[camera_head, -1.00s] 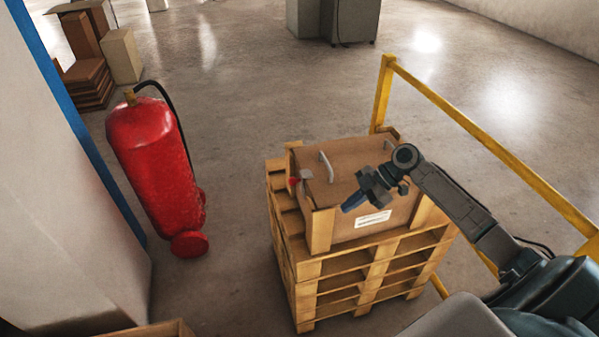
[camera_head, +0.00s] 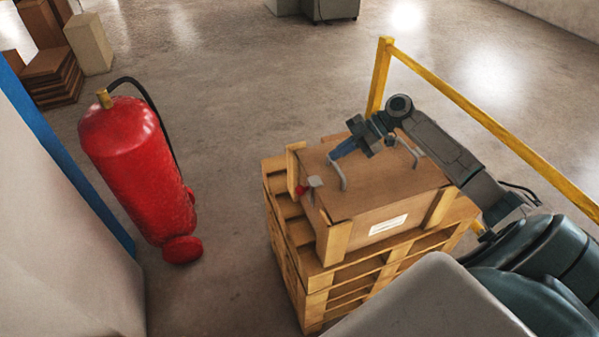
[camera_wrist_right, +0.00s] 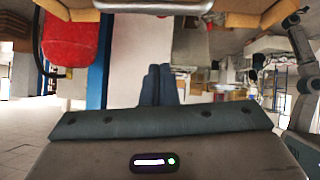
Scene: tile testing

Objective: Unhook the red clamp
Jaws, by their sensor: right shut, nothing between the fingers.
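The red clamp (camera_head: 302,190) is a small red and grey piece at the left edge of a brown wooden box (camera_head: 385,190). The box stands on stacked pallets. My right gripper (camera_head: 334,156) is above the box top, to the right of and farther back than the clamp, not touching it. Its blue fingers are together and empty. They also show shut in the wrist view (camera_wrist_right: 158,84). My left gripper is not in view. I cannot make out the clamp in the wrist view.
Grey handles (camera_head: 337,173) stand up from the box lid close to my fingers. The wooden pallets (camera_head: 318,283) support the box. A yellow rail (camera_head: 480,117) runs behind and right. A red extinguisher (camera_head: 140,170) stands left, with open floor between it and the pallets.

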